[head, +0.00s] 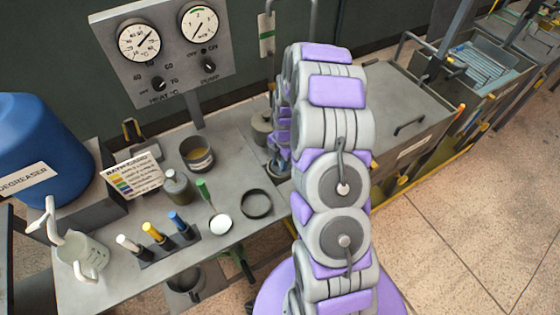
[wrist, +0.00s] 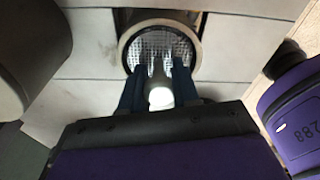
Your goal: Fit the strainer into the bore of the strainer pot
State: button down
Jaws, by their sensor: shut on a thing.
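In the wrist view, the two dark fingers of my gripper (wrist: 160,80) are shut on the strainer (wrist: 160,45), a round mesh disc with a bright stem and a white rounded end between the fingers. A pale round rim (wrist: 126,38) surrounds the mesh. I cannot tell whether this rim is the strainer's own or the pot's, nor how deep the mesh sits. In the head view, my arm hides most of the gripper and the strainer. A grey round fitting (head: 280,171) shows partly beside my arm; I cannot tell if it is the strainer pot.
The grey bench (head: 225,245) holds a tin (head: 197,155), a black ring (head: 257,204), a small bottle (head: 178,187), several coloured-top tubes (head: 155,234) and a white jug (head: 83,258). A gauge panel (head: 165,48) stands behind. A lidded tank (head: 400,125) is at the right.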

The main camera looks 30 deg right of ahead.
jog(key=c, duration=0.8)
grip_release()
